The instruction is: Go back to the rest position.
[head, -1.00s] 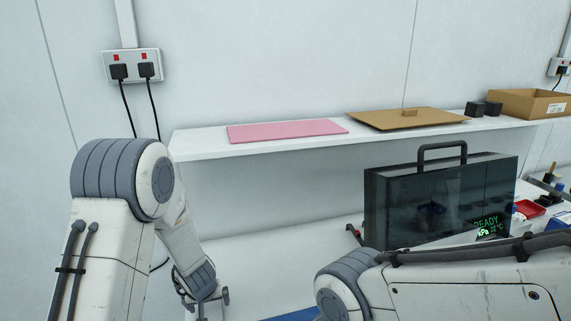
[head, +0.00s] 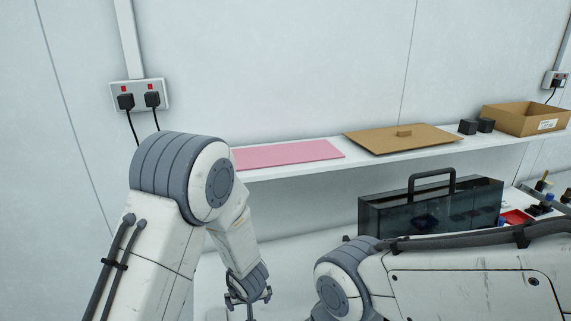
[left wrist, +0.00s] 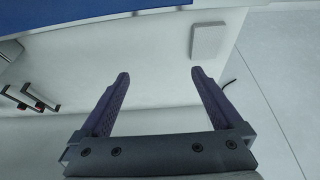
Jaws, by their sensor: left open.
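My left gripper (left wrist: 159,78) is open and empty in the left wrist view, its two dark fingers wide apart over a pale surface. In the head view my left gripper (head: 248,297) hangs low in the middle-left, below my bent left arm, at the lower edge of the picture. My right arm lies across the lower right of the head view. Its gripper is out of the picture.
A dark glass-fronted box with a handle (head: 430,208) stands behind my right arm. A shelf (head: 290,171) carries a pink sheet (head: 288,155), a brown board (head: 418,139), black blocks (head: 467,127) and a cardboard box (head: 527,119). A red tray (head: 516,217) is at the right.

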